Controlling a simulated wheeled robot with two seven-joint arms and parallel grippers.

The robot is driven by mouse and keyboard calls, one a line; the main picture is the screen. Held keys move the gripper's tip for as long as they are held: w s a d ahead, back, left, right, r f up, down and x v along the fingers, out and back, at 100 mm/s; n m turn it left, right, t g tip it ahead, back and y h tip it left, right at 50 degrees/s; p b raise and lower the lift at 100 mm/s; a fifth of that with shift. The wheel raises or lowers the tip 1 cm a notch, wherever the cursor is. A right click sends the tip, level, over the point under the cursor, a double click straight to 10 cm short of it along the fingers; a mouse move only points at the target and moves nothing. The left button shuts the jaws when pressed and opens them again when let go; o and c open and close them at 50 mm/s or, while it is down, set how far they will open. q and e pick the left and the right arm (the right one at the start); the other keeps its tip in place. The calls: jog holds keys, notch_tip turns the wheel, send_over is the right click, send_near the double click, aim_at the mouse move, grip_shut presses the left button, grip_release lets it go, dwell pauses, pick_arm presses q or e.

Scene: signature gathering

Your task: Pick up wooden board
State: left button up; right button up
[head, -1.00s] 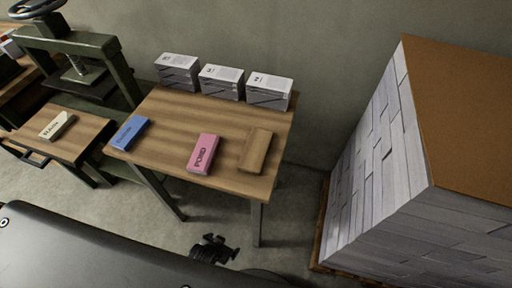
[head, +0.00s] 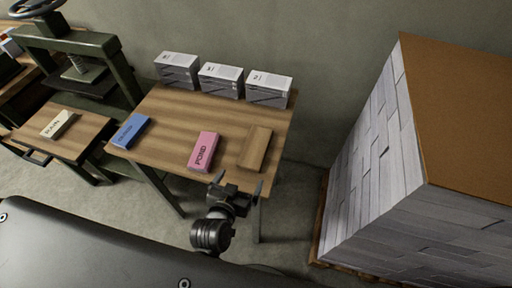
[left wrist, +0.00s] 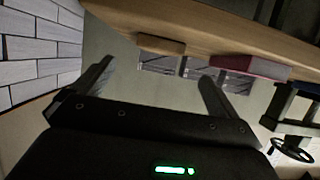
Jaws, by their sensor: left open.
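The wooden board (head: 256,150) is a plain brown block lying flat near the right end of the wooden table (head: 180,120). In the left wrist view the board (left wrist: 160,44) shows at the table edge, beyond and between the finger directions. My left gripper (head: 239,184) is open and empty at the front edge of the table, just short of the board and apart from it. Its two spread fingers also show in the left wrist view (left wrist: 155,76). My right gripper is in neither view.
A pink block (head: 204,150) and a blue block (head: 131,131) lie left of the board. Several white paper stacks (head: 221,81) stand along the back. A large pallet of paper (head: 375,165) stands to the right. A cream block (head: 58,124) lies on a lower table by a press (head: 80,62).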

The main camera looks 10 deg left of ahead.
aim_at(251, 158)
pick_arm(q)
jog(key=x, duration=0.5)
jog(key=shift+w+f+p, duration=0.1)
jog(key=shift+w+p, duration=0.25)
jog(key=shift+p, duration=0.05)
jog(key=shift+w, duration=0.25)
jog(key=x, duration=0.1)
jog(key=p+x, duration=0.1)
jog(key=x, duration=0.1)
jog(key=p+x, duration=0.1)
jog(key=shift+w, duration=0.45)
jog(key=c, duration=1.1)
jog(key=shift+c, duration=0.3)
jog(key=shift+r, duration=0.3)
